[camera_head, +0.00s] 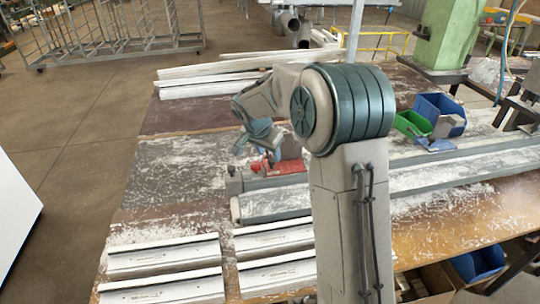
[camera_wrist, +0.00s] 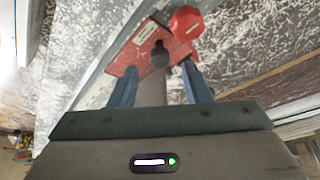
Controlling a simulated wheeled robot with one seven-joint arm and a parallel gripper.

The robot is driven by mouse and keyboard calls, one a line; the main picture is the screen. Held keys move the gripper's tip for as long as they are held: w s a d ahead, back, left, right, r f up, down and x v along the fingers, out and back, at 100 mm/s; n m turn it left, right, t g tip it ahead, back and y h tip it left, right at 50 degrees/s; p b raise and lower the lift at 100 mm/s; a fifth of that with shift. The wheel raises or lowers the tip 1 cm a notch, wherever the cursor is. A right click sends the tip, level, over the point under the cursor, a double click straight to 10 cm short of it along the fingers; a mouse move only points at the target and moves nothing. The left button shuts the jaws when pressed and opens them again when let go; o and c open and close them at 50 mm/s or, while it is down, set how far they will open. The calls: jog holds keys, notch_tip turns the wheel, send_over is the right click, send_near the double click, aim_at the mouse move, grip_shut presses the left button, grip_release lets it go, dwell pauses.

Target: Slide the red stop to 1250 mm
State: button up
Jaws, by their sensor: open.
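The red stop (camera_head: 289,167) sits on the grey rail at the near left part of the bench, partly hidden behind my arm. In the wrist view it shows as a red plate (camera_wrist: 128,62) with a round red knob (camera_wrist: 187,22) at upper right. A grey post with a dark end (camera_wrist: 154,85) shows between my fingers, with a gap on each side. My gripper (camera_wrist: 159,70) is open, its two blue fingers pointing toward the stop. In the head view my gripper (camera_head: 258,138) is just above and left of the stop. No scale marks are readable.
The long grey rail (camera_head: 430,174) runs rightward across the bench. A green bin (camera_head: 411,124) and a blue bin (camera_head: 440,112) stand at back right. White profiles (camera_head: 165,258) lie at front left, and more (camera_head: 210,80) lie at the back. The bench's left middle (camera_head: 175,170) is clear except for shavings.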

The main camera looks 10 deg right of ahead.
aim_at(271, 159)
jog(key=shift+x, duration=1.7)
